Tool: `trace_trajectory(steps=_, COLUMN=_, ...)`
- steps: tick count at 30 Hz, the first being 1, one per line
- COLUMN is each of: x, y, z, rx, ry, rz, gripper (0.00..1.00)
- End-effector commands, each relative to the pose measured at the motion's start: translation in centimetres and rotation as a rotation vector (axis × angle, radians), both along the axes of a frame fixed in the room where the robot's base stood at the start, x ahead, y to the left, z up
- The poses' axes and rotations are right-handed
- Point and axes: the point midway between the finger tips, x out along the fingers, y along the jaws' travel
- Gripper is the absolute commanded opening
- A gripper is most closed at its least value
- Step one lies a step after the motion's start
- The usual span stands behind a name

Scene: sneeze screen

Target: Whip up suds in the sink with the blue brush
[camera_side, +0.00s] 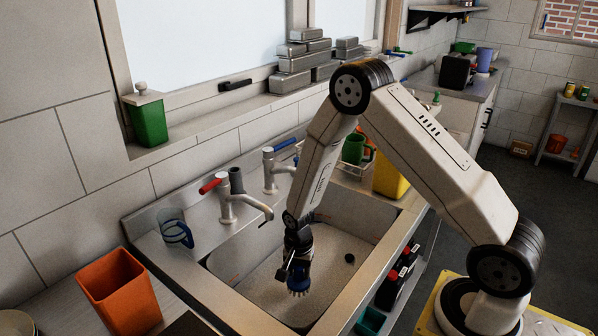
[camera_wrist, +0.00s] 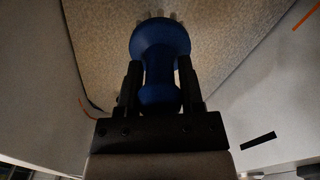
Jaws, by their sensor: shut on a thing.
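My gripper (camera_wrist: 160,88) is shut on the blue brush (camera_wrist: 160,42), with one dark finger on each side of its narrow middle in the wrist view. I cannot tell whether the bristles touch the bottom. A small dark round spot, perhaps the drain, lies to the right of the brush. No clear suds show.
A tap with a red handle (camera_side: 226,201) and one with a blue handle (camera_side: 279,167) stand behind the sink. A clear blue cup (camera_side: 175,232) stands on the left rim. An orange bin (camera_side: 120,293) is at front left. A green mug (camera_side: 354,150) is beyond the sink.

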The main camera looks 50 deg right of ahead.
Motion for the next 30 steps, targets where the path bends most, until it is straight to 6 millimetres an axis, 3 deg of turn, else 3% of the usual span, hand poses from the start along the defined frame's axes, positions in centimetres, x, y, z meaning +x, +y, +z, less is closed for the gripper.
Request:
trace_trajectory(steps=21, x=0.0, y=0.0, z=4.9, rx=0.0, ry=-0.001, rz=0.0, gripper=0.0)
trace_trajectory(steps=30, x=0.0, y=0.0, z=5.1, rx=0.0, ry=0.0, rz=0.0, gripper=0.0)
